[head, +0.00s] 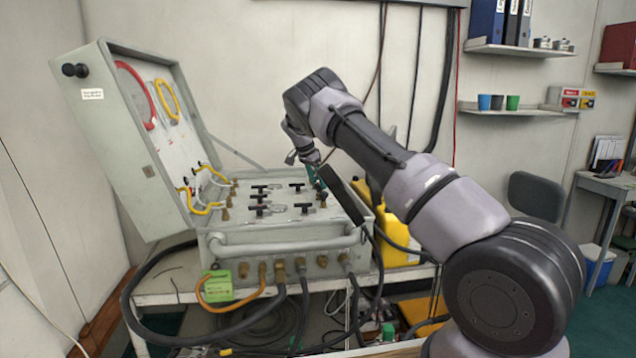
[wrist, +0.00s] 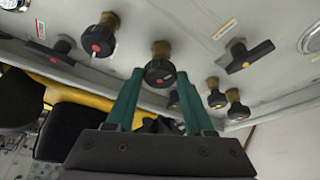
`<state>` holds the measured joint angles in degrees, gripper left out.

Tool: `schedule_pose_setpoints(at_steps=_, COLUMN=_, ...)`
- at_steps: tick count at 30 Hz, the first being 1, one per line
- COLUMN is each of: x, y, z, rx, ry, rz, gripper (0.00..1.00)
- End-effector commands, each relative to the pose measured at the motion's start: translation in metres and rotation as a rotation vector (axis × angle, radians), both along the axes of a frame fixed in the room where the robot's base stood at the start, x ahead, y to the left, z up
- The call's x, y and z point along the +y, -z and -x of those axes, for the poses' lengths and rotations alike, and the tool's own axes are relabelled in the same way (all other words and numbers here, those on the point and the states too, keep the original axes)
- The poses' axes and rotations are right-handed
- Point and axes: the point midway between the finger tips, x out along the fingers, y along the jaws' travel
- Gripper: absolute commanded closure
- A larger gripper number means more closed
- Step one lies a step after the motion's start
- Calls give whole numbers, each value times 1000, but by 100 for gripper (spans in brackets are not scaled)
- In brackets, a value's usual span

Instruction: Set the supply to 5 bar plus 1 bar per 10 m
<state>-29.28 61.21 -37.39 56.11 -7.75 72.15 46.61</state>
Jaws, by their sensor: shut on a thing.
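The air panel (head: 325,235) is a grey case on a bench, with its lid (head: 105,140) open at the left. Its top carries black T-handles (head: 260,188) and brass-stemmed valves. In the wrist view, my gripper (wrist: 160,74) has its teal fingers on either side of a round black knob (wrist: 160,72) with a red centre dot and a brass stem, and is shut on it. In the head view, my gripper (head: 314,176) is at the panel's back right, and my arm hides part of it. One gauge (wrist: 311,40) shows only partly; its reading is not legible.
Close by in the wrist view are another red-dotted knob (wrist: 98,38), a black T-handle (wrist: 248,57) and smaller brass-stemmed knobs (wrist: 216,97). Hoses (head: 150,270) hang at the case's front.

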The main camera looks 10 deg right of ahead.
Motion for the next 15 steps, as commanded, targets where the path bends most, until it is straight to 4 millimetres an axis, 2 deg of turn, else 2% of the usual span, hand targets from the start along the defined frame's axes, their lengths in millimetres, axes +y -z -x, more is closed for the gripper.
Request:
schedule_pose_setpoints(at_steps=6, x=1, y=2, z=0, rx=3, ry=84, rz=-2, gripper=100)
schedule_pose_setpoints(at_steps=15, x=1, y=1, z=0, rx=3, ry=122, rz=-3, gripper=100)
